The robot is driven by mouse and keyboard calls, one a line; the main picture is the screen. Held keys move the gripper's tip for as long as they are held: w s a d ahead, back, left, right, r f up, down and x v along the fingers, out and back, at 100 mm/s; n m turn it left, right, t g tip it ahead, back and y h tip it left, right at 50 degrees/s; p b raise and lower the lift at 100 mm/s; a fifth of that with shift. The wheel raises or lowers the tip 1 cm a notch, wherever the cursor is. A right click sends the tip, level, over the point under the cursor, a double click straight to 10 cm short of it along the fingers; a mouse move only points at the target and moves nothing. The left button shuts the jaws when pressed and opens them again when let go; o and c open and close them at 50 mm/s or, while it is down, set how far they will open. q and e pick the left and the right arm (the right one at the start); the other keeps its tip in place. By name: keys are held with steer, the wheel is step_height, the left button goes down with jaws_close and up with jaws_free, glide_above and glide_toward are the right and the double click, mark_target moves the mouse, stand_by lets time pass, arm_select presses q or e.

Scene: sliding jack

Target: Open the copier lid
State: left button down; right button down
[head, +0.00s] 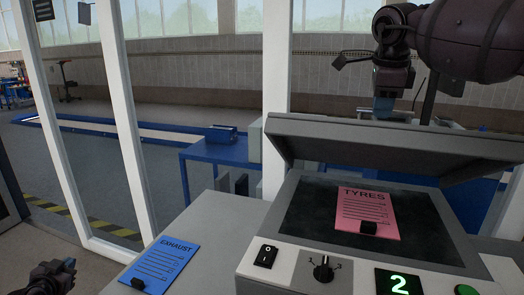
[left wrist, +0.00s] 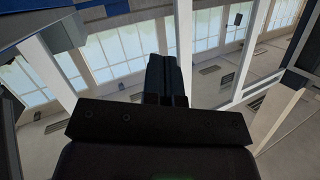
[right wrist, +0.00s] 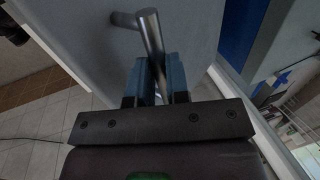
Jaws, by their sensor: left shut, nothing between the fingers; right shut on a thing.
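The copier lid (head: 390,145) is raised at an angle over the dark copier glass (head: 300,215), with its free edge up. A pink "TYRES" sheet (head: 367,213) with a black clip lies on the glass. My right gripper (head: 384,104) is at the lid's far upper side, partly hidden behind its edge. In the right wrist view its blue fingers (right wrist: 158,78) are shut on a metal bar handle (right wrist: 150,32) that stands out from the grey lid surface (right wrist: 85,35). My left gripper (head: 66,268) is low at the left, shut and empty; its fingers also show in the left wrist view (left wrist: 165,78).
A blue "EXHAUST" sheet (head: 161,263) with a black clip lies on the grey counter (head: 215,222) left of the copier. The copier front has a black switch (head: 266,256), a knob (head: 323,268), a green "2" display (head: 399,283) and a green button (head: 467,290). White window posts (head: 276,90) stand behind.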

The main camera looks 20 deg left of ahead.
steer(key=shift+w+f, duration=0.1)
steer(key=shift+f, duration=0.2)
arm_select(q)
steer(key=w+d+r+m+t+y, duration=0.1)
steer(key=w+d+r+m+t, duration=0.3)
steer(key=w+r, duration=0.45)
steer(key=w+d+r+m+t+h, duration=0.55)
steer(key=d+r+m, duration=0.3)
steer(key=d, duration=0.35)
steer(key=w+d+r+m+g+h, duration=0.1)
steer(key=d+r+m+g+h, duration=0.2)
steer(key=d+m+h, duration=0.55)
steer(key=d+r+m+g+h, duration=0.2)
steer(key=d+m+g+h, duration=0.2)
steer(key=d+m+h, duration=0.45)
steer(key=w+d+r+m+g+h, duration=0.1)
steer(key=d+r+m+g+h, duration=0.2)
steer(key=d+m+h, duration=0.55)
steer(key=w+d+r+m+y, duration=0.2)
steer(key=w+d+r, duration=0.4)
steer(key=d+r, duration=0.2)
steer(key=shift+d+r, duration=0.25)
steer(key=shift+d, duration=0.45)
steer(key=shift+w, duration=0.1)
